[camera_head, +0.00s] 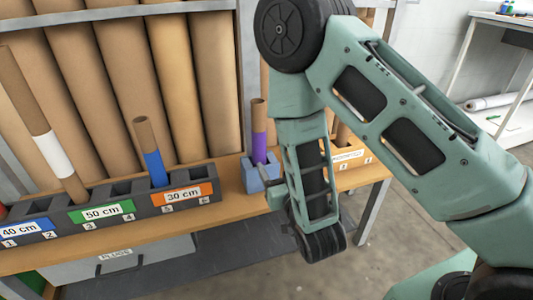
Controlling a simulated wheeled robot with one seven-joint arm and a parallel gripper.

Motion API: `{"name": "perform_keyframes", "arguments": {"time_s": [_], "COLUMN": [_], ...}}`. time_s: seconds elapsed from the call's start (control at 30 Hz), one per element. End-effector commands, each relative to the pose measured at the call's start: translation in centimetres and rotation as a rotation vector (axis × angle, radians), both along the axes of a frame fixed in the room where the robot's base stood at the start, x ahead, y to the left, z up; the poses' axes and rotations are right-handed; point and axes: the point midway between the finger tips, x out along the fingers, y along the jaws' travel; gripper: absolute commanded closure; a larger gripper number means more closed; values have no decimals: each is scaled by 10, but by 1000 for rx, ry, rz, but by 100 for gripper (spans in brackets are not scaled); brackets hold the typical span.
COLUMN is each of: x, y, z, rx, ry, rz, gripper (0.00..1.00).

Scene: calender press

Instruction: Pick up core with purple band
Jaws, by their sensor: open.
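The core with the purple band (259,145) is a slim brown cardboard tube with a purple lower part. It stands upright in a small blue holder (256,182) on the wooden shelf, just left of my arm. My gripper (275,190) is mostly hidden by my own wrist. What looks like a finger of it shows beside the right side of the blue holder, low down by the core's base. The gripper is open, and the core still stands in the holder. I cannot tell whether the finger touches the holder.
A dark rack (120,203) with coloured length labels holds a white-banded core (50,150) and a blue-banded core (153,160). Large brown rolls (180,80) stand behind. A wooden rack (347,156) sits right of my arm. The floor (400,225) on the right is clear.

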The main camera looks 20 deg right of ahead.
Motion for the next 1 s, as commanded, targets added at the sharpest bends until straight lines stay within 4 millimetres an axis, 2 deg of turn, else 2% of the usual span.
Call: {"name": "perform_keyframes", "arguments": {"time_s": [0.03, 0.47, 0.8, 1.0], "x": [5, 39, 101, 114], "y": [0, 0, 0, -1], "z": [-6, -6, -1, 0], "rx": [3, 3, 1, 0], "ry": [-5, -4, -1, 0], "rz": [-1, 1, 1, 1], "gripper": [36, 36, 36, 36]}}
